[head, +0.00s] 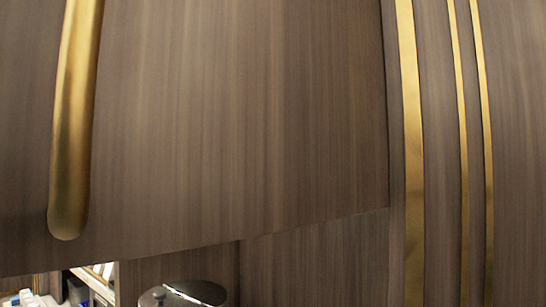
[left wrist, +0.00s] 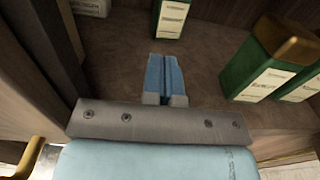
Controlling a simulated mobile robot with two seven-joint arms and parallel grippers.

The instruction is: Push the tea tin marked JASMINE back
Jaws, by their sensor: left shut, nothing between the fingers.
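In the left wrist view my left gripper (left wrist: 166,78) is shut and empty, its blue fingers pressed together above a brown shelf surface. A green tin with a pale label (left wrist: 170,18) stands a little beyond the fingertips, its top cut off by the frame. Another green tin with a brown-gold lid (left wrist: 265,60) stands to the right, apart from the fingers. One more green tin with a pale label (left wrist: 303,86) is partly cut off at the right edge. The label words are too small to read, so I cannot tell which tin is JASMINE. My right gripper is not in view.
A white container (left wrist: 91,6) stands at the top left of the wrist view, near a dark side panel (left wrist: 50,50). The head view shows mostly a wooden cabinet front (head: 240,110) with a gold handle (head: 75,130). A round metal lid (head: 183,294) shows below.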

